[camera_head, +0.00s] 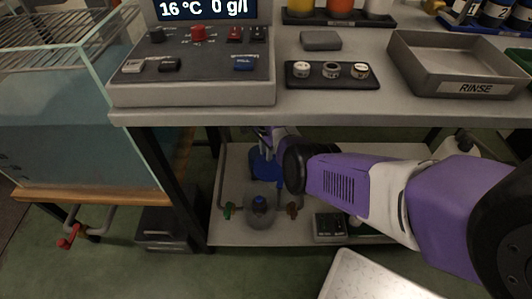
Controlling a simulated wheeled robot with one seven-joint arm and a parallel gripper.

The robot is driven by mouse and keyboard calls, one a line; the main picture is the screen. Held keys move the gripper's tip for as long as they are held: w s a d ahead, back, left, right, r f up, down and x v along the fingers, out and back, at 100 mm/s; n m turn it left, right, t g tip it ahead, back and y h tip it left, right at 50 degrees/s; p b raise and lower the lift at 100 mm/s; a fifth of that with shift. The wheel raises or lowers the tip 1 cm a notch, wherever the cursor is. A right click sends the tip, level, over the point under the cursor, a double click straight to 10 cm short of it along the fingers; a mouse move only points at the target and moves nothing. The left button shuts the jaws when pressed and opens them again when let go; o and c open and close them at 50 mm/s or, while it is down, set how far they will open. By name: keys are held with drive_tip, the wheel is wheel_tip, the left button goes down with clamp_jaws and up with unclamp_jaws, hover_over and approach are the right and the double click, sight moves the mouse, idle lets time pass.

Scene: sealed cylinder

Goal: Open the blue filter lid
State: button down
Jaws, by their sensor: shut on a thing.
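The blue filter lid (264,168) shows as a round blue shape below the bench, above the lower shelf. My gripper (266,150) is at its upper part and shut on it; the fingertips are small and partly hidden by my wrist. A clear grey, rounded filter body (260,208) with a small blue part in its middle sits just below the lid in the picture. The lid appears apart from this body, but I cannot tell whether a hinge joins them.
A green valve handle (228,210) and a brown one (292,209) flank the filter body. The bench top (330,110) overhangs my arm. A dark-framed box (330,226) stands at the shelf's front. A glass tank (80,130) is at left.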

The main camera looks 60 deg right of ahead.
drive_tip(key=c, duration=1.2)
unclamp_jaws()
drive_tip(key=shift+o, duration=0.2)
wheel_tip(320, 180, up, 8)
drive_tip(key=p, duration=0.4)
drive_tip(key=shift+f, duration=0.1)
